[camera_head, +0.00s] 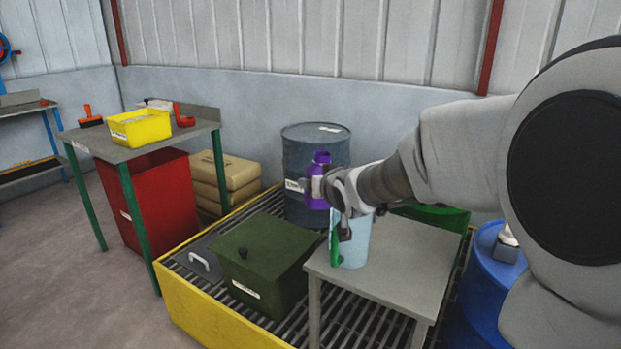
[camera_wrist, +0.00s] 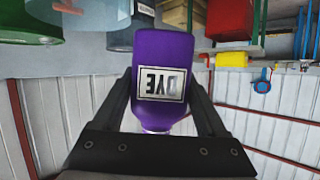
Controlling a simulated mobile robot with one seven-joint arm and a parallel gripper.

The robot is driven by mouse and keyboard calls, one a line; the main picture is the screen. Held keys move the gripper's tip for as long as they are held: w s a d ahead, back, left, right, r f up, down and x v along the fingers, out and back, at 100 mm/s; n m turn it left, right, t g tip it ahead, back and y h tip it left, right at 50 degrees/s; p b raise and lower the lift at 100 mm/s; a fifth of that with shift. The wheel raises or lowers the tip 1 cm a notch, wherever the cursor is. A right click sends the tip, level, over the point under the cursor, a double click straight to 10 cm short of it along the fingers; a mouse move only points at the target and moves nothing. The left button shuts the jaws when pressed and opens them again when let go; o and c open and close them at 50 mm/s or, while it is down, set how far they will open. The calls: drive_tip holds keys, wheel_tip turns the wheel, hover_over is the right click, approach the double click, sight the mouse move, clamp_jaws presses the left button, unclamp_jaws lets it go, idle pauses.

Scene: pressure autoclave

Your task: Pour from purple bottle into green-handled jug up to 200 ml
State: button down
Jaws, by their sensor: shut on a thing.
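The purple bottle (camera_head: 320,161) is held upright in the head view, its neck at the top. My gripper (camera_head: 318,188) is shut on its body, with a finger on each side. In the wrist view, which is upside down, the bottle (camera_wrist: 164,48) fills the middle and its label reads DYE. The jug (camera_head: 356,243) is pale blue with a green handle (camera_head: 336,246) on its left side. It stands upright on a small grey table (camera_head: 385,265), below and slightly right of the bottle. My wrist hides part of its rim, and its liquid level cannot be seen.
A dark blue-grey drum (camera_head: 300,140) stands behind the bottle. A dark green lidded box (camera_head: 265,262) sits left of the table on a yellow-edged grating (camera_head: 215,318). A blue drum (camera_head: 487,285) stands at right. A bench (camera_head: 150,146) with a yellow bin (camera_head: 140,127) is at left.

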drive_tip(key=shift+w+d+r+m+y+p, duration=0.15)
drive_tip(key=shift+d+m+y+p, duration=0.3)
drive_tip(key=shift+p, duration=1.8)
drive_tip(key=shift+s+d+r+m+y+p, duration=0.1)
drive_tip(key=shift+d+r+m+y+p, duration=0.3)
drive_tip(key=shift+p, duration=1.85)
drive_tip(key=shift+f+m+y+p, duration=0.2)
drive_tip(key=shift+m+p, duration=0.45)
drive_tip(key=shift+p, duration=0.65)
drive_tip(key=shift+a+m+y+p, duration=0.5)
drive_tip(key=shift+m+y+p, duration=0.15)
drive_tip(key=shift+m+p, duration=0.4)
drive_tip(key=shift+a+f+m+y+p, duration=0.35)
drive_tip(key=shift+m+y+p, duration=0.25)
drive_tip(key=shift+m+p, duration=0.3)
drive_tip(key=shift+a+f+m+t+y, duration=0.15)
drive_tip(key=shift+f+m+t+y, duration=0.3)
drive_tip(key=shift+m, duration=0.6)
drive_tip(key=shift+r, duration=0.2)
drive_tip(key=shift+f+m+t+y, duration=0.2)
drive_tip(key=shift+f+m+y, duration=0.15)
drive_tip(key=shift+m, duration=0.35)
drive_tip(key=shift+f+m+t+y, duration=0.15)
drive_tip(key=shift+f+m+y, duration=0.2)
drive_tip(key=shift+m, duration=0.35)
